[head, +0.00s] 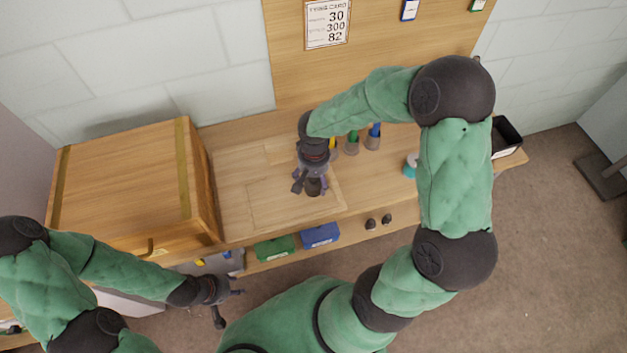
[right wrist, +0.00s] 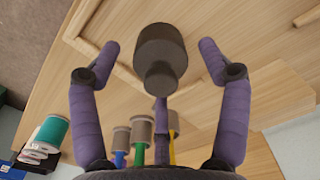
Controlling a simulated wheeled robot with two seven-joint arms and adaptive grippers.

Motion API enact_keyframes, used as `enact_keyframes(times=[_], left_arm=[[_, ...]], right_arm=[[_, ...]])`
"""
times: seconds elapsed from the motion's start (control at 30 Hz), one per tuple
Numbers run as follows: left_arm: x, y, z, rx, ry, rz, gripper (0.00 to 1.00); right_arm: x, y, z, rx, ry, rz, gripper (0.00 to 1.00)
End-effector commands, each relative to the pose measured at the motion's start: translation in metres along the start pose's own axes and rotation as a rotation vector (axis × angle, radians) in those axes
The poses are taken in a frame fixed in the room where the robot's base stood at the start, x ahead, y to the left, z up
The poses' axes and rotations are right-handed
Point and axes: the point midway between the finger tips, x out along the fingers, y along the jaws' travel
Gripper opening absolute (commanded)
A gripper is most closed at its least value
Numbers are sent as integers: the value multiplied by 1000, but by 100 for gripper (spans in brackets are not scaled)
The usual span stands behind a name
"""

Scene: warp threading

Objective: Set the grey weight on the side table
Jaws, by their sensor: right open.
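The grey weight (right wrist: 160,60), a dark cylinder with a narrower knob, stands between the spread fingers of my right gripper (right wrist: 160,62) in the right wrist view. The fingers are on both sides of it, apart from it. In the head view the weight (head: 315,187) shows just under my right gripper (head: 306,182), over the wooden bench (head: 240,190), partly hidden by the fingers. My left gripper (head: 230,305) is open and empty, low in front of the bench. I cannot tell for sure which surface is the side table; a white surface (head: 130,302) shows partly behind my left arm.
A large wooden box (head: 125,185) stands at the bench's left. Spools with yellow, green and blue (head: 374,135) stand behind my right gripper. A teal spool (head: 411,165) and a black tray (head: 507,137) are further right. Green (head: 275,247) and blue (head: 320,235) bins sit on the lower shelf.

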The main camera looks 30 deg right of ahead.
Motion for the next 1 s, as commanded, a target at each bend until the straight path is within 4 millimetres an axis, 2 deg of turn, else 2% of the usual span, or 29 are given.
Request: enact_keyframes(times=[0.03, 0.2, 0.43, 0.63, 1.0], left_arm=[[-7, 2, 0, 0, 0, 0, 40], [-18, 6, 1, 0, 0, 0, 40], [-26, 9, 1, 0, 0, 0, 40], [-29, 10, 1, 0, 0, 0, 40], [-28, 10, 1, 0, 0, 0, 40]], right_arm=[[-15, -1, -1, -1, 5, -2, 77], [-51, 0, -1, -1, 4, -1, 77], [-85, 0, -1, -1, 2, -1, 77], [-96, 0, 0, -1, 0, 0, 77], [-96, 0, 0, -1, 0, 0, 77]])
